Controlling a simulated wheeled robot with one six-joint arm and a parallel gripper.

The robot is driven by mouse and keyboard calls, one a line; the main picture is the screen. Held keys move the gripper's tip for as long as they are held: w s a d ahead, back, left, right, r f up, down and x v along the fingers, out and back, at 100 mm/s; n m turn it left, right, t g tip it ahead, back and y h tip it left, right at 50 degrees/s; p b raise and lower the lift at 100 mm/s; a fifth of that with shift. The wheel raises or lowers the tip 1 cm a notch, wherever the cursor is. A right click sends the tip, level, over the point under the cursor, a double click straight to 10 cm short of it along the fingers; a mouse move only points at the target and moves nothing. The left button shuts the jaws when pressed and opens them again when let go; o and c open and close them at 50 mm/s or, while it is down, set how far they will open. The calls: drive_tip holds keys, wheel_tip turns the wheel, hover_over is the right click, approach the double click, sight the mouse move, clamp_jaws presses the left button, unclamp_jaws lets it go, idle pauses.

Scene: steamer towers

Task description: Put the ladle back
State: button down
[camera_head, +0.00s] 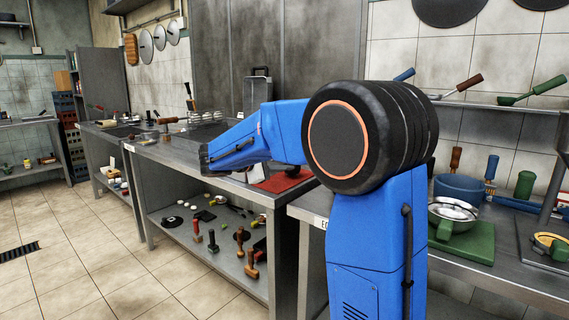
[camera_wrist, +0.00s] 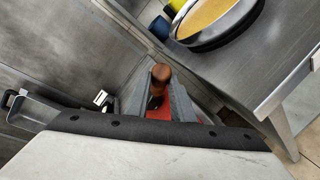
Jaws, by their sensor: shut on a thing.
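In the wrist view my gripper (camera_wrist: 160,101) is shut on a brown wooden handle (camera_wrist: 161,73), which stands up between the grey fingers. Its lower end is dark. The rest of the held thing is hidden, so I cannot tell from its shape that it is the ladle. A red mat (camera_wrist: 158,113) shows behind the fingers. In the head view my gripper is hidden by my blue arm, which reaches left over the steel counter beside the red mat (camera_head: 284,181). Utensils with a brown handle (camera_head: 469,83) and a green handle (camera_head: 546,87) lie on the wall shelf.
A metal bowl (camera_head: 453,209) sits on a green board (camera_head: 478,240) on the right counter, near a blue pot (camera_head: 459,187).

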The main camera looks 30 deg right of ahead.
drive_tip(key=shift+f, duration=0.45)
idle(0.4)
drive_tip(key=c, duration=1.5)
unclamp_jaws()
drive_tip(key=shift+o, duration=0.2)
drive_tip(key=shift+f, duration=0.1)
drive_tip(key=shift+a, duration=0.1)
drive_tip(key=v, duration=1.7)
drive_tip(key=shift+a, duration=0.1)
